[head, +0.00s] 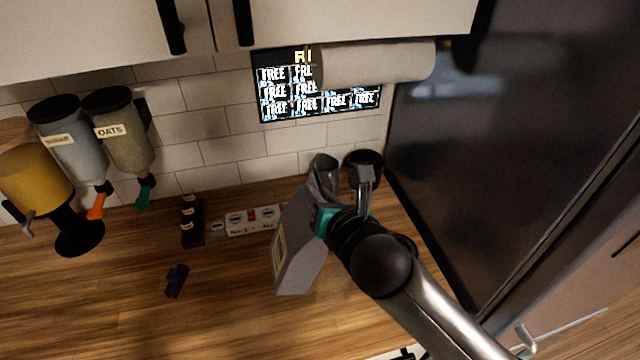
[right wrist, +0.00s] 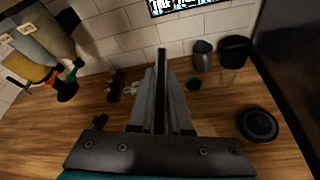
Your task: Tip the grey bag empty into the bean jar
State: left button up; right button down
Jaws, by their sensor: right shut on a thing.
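The grey bag (head: 297,252), with a pale label on its side, is held in my right gripper (head: 325,218). That gripper is shut on the bag's narrow upper part. The right wrist view shows the bag (right wrist: 174,105) edge-on between the fingers. A clear vessel with a dark top, which looks like the bean jar (right wrist: 235,50), stands at the back right of the counter; its dark top (head: 365,160) is partly behind my gripper in the head view. The bag is apart from it, to its left and front. I cannot see the jar's contents. My left gripper is not in view.
A grey cup (right wrist: 203,56) stands left of the jar. A black disc (right wrist: 258,124) lies on the counter in front of it. The dark fridge (head: 480,130) bounds the right side. Dispensers (head: 120,130) hang at left; a small black object (head: 177,280) lies on the counter.

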jog(key=shift+f, duration=0.2)
jog(key=shift+s+f, duration=0.1)
jog(key=shift+f, duration=0.65)
notch_tip(320, 180, down, 2)
jog(key=shift+f+m+y, duration=0.15)
jog(key=shift+m+y, duration=0.35)
jog(key=shift+m, duration=0.1)
jog(key=shift+a+f, duration=0.1)
jog(key=shift+f, duration=0.35)
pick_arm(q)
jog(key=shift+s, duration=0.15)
